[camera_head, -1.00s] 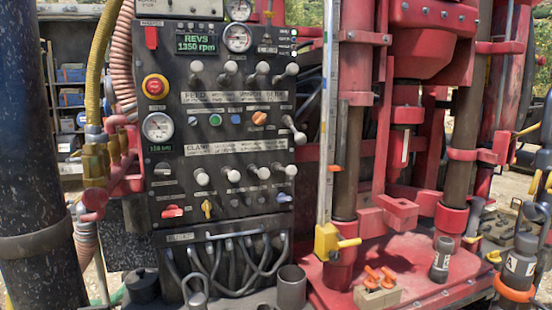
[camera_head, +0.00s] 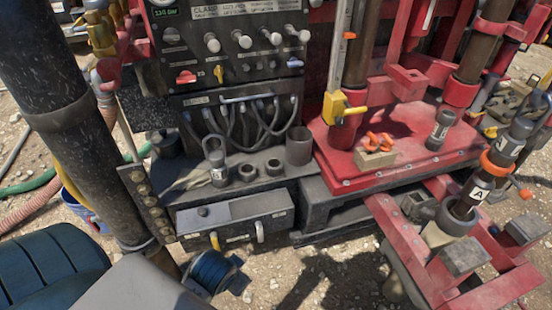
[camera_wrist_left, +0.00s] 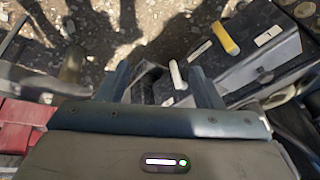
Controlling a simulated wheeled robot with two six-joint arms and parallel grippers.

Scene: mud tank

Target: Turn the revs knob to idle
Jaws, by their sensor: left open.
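The dark control panel (camera_head: 240,50) shows only its lower part at the top of the head view. The REVS screen and upper rows are out of frame, and I cannot tell which control is the revs knob. A red knob (camera_head: 185,76), a yellow knob (camera_head: 218,74) and several pale-tipped levers show on the panel. My left gripper (camera_wrist_left: 160,70) is open in the left wrist view, with nothing held between its dark fingers. It points towards the ground and a drawer front, and no panel knob shows there. My right gripper is not in view.
A grey drawer box (camera_head: 235,218) with yellow and white handles stands below the panel; its yellow handle (camera_wrist_left: 225,38) shows in the wrist view. A red deck (camera_head: 400,155) carries orange-handled parts (camera_head: 378,142). A thick dark pipe (camera_head: 60,110) stands at left. Gravel lies in front.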

